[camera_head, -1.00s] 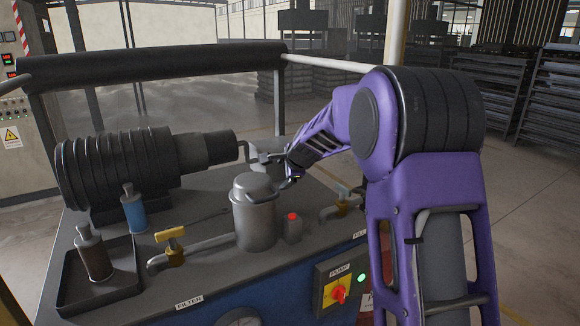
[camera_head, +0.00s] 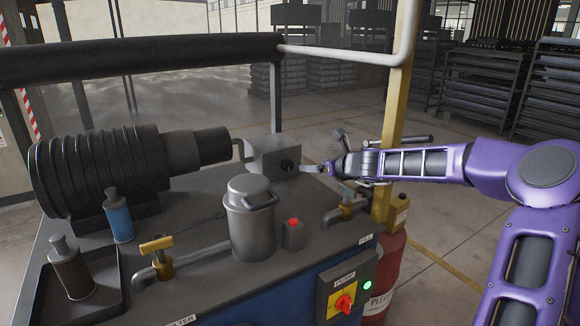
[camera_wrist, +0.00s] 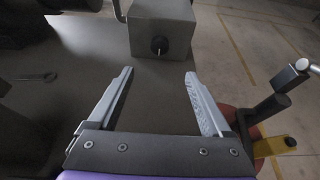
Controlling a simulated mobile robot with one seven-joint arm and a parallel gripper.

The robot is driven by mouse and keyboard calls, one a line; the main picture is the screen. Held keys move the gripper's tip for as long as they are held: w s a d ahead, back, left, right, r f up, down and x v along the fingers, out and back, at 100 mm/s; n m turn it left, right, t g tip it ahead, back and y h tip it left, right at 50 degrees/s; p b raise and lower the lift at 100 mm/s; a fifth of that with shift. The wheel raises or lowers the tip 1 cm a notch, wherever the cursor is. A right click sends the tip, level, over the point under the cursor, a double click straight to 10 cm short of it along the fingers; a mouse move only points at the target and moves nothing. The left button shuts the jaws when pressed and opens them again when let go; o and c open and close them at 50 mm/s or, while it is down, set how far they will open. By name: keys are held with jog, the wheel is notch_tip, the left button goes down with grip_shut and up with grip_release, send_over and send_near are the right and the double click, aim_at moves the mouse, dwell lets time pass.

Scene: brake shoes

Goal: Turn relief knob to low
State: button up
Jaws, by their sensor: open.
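The relief knob (camera_head: 288,165) appears as a small black knob on the right face of a grey box (camera_head: 262,153) at the back of the bench. In the wrist view the knob (camera_wrist: 159,45) sits on the front face of the box (camera_wrist: 162,22), beyond my fingertips and roughly midway between them. My gripper (camera_wrist: 158,72) is open and empty, its two fingers wide apart. In the head view my gripper (camera_head: 318,169) is just right of the knob, apart from it. The knob's setting is too small to read.
A grey canister (camera_head: 250,220), a red button (camera_head: 293,222) and a yellow-handled valve (camera_head: 157,246) stand on the bench. A second valve (camera_head: 345,206) lies below my arm. A pump switch (camera_head: 344,303) is on the front panel. A red cylinder (camera_head: 388,270) stands at the right.

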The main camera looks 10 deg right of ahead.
aim_at(289, 166)
jog(key=x, duration=1.6)
jog(key=shift+w+f, duration=0.15)
jog(key=shift+f, duration=0.1)
jog(key=shift+c, duration=0.2)
grip_shut()
